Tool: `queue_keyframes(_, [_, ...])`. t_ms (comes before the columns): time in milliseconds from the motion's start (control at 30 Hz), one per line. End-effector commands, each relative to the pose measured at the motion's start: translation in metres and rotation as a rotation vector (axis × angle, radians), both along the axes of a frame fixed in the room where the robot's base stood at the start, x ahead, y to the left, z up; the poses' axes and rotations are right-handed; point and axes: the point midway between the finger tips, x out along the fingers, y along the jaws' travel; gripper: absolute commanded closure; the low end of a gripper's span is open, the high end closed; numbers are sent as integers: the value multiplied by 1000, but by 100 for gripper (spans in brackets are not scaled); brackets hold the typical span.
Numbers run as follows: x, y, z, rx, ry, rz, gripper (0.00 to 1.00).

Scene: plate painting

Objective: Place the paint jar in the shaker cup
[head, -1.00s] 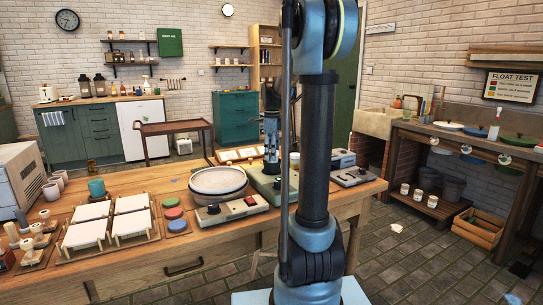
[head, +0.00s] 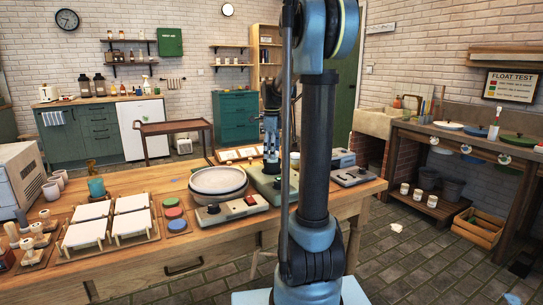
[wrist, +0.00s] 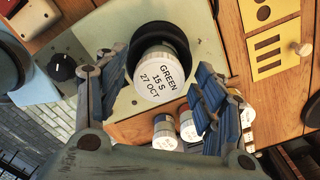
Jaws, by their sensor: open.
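The paint jar (wrist: 159,77) has a white lid reading "GREEN 15 S 27 OCT" and shows in the wrist view. It sits within the round black shaker cup (wrist: 180,38) on a pale green machine (wrist: 115,32); how deep it sits cannot be told. My gripper (wrist: 158,95) is open, one finger left of the jar and one right, with visible gaps to it. In the head view my gripper (head: 271,152) is above the green machine (head: 268,180) on the bench, and the jar is too small to make out there.
Several other lidded jars (wrist: 165,130) stand below the machine in the wrist view, close to the right finger. A yellow slotted panel (wrist: 272,50) lies at right. On the bench, stacked grey bowls (head: 218,181) and a control box (head: 232,212) stand close by.

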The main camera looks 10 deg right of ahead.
Motion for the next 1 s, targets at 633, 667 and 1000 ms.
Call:
queue_keyframes(633, [0,-1,102,0,0,0,37])
queue_keyframes(667, [0,-1,104,0,0,0,37])
queue_keyframes(1000, [-11,-1,108,-1,-4,45,37])
